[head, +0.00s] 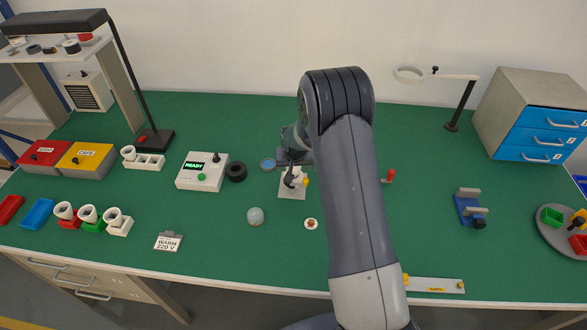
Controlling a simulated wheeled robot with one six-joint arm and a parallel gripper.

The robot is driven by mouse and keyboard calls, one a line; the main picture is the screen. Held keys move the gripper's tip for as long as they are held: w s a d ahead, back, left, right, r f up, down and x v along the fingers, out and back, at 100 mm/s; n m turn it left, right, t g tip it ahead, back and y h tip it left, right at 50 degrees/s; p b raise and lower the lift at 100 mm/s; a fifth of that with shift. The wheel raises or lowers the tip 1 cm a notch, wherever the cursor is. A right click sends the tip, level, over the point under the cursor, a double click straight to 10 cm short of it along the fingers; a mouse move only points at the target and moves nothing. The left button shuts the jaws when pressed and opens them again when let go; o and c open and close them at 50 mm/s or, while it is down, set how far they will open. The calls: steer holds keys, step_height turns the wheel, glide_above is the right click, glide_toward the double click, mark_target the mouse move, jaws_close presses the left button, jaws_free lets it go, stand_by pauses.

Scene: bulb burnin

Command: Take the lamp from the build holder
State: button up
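A small white plate (291,191), which looks like the build holder, lies on the green bench near the middle. A small yellow part (306,182) shows at its right side. My gripper (290,180) is over this plate, pointing down, mostly behind my own arm. Its fingers are too small and dark to tell open from shut. I cannot make out a lamp between them or in the holder. A pale round bulb-like globe (255,216) stands on the bench in front and to the left, apart from the gripper.
A white box reading READY (202,171) and a black ring (236,171) stand left of the gripper. A small round piece (311,224) lies in front. A blue vise-like fixture (469,209) stands at right. My arm hides part of the bench; the front left middle is mostly clear.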

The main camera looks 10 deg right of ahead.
steer(key=shift+w+f, duration=0.1)
steer(key=shift+f, duration=0.15)
steer(key=c, duration=1)
steer(key=shift+r, duration=0.15)
step_height(320, 180, up, 10)
steer(key=shift+f+b, duration=0.2)
steer(key=shift+b, duration=0.95)
steer(key=shift+r+p, duration=1.2)
steer(key=shift+r, duration=1.15)
